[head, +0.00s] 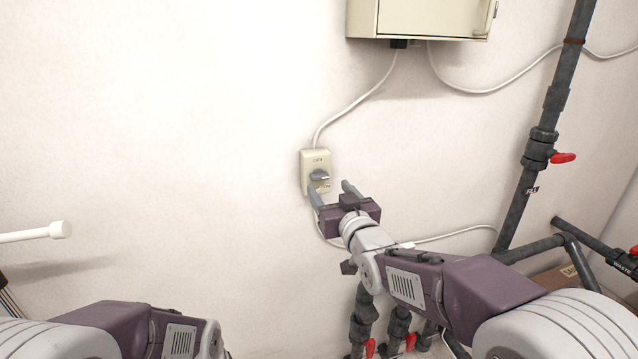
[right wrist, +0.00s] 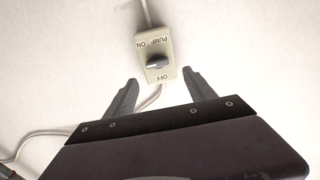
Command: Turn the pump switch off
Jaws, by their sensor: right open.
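The pump switch is a beige box (head: 308,184) on the white wall with a grey rotary knob (head: 319,175). In the right wrist view the box (right wrist: 166,44) appears upside down, with "PUMP ON" at one end and "OFF" at the other. Its dark knob (right wrist: 157,61) lies roughly crosswise; which label it points to is unclear. My right gripper (head: 329,187) is open and empty, its fingers just in front of the box's lower part. In the wrist view the gripper (right wrist: 160,75) has its fingertips on either side of the box's OFF end. My left gripper is not visible.
A beige cabinet (head: 430,18) hangs above, with a cable running down to the switch. Dark pipes (head: 545,113) with a red valve handle (head: 563,158) stand at the right. A white rod (head: 35,233) juts in from the left.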

